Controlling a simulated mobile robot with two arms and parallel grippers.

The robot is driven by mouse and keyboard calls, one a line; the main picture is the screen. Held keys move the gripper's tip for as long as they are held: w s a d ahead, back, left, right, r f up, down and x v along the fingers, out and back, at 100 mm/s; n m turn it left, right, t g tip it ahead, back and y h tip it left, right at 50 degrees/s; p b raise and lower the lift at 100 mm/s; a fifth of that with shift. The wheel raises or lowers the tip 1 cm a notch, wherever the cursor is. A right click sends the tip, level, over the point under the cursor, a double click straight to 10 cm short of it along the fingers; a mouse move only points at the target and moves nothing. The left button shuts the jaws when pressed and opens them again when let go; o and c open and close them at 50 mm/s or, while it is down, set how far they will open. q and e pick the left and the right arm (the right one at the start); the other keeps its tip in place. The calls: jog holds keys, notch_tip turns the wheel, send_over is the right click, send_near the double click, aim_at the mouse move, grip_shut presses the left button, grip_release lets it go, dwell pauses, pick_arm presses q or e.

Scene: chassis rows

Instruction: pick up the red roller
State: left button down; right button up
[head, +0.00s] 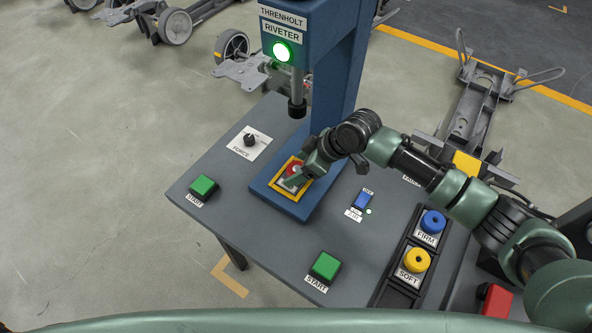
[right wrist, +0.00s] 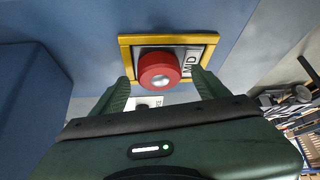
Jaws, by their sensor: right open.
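The red roller (head: 293,169) sits in a yellow-framed holder (head: 276,180) on the blue base of the riveter. In the right wrist view the red roller (right wrist: 160,70) faces me with its pale centre, on a plate marked "MID" inside the yellow frame (right wrist: 127,50). My right gripper (head: 295,178) is at the holder and partly covers the roller in the head view. In the right wrist view my right gripper (right wrist: 163,82) is open, with one finger to each side of the roller's lower part. I cannot tell whether the fingers touch it. My left gripper is not in view.
The riveter's ram (head: 297,100) hangs above and behind the holder. A blue roller (head: 432,221) marked "FIRM" and a yellow roller (head: 416,260) marked "SOFT" sit in a rack. Green start buttons (head: 203,187), a blue switch (head: 362,200) and a force knob (head: 250,140) are on the bench.

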grip_shut()
jog(key=shift+r, duration=0.1)
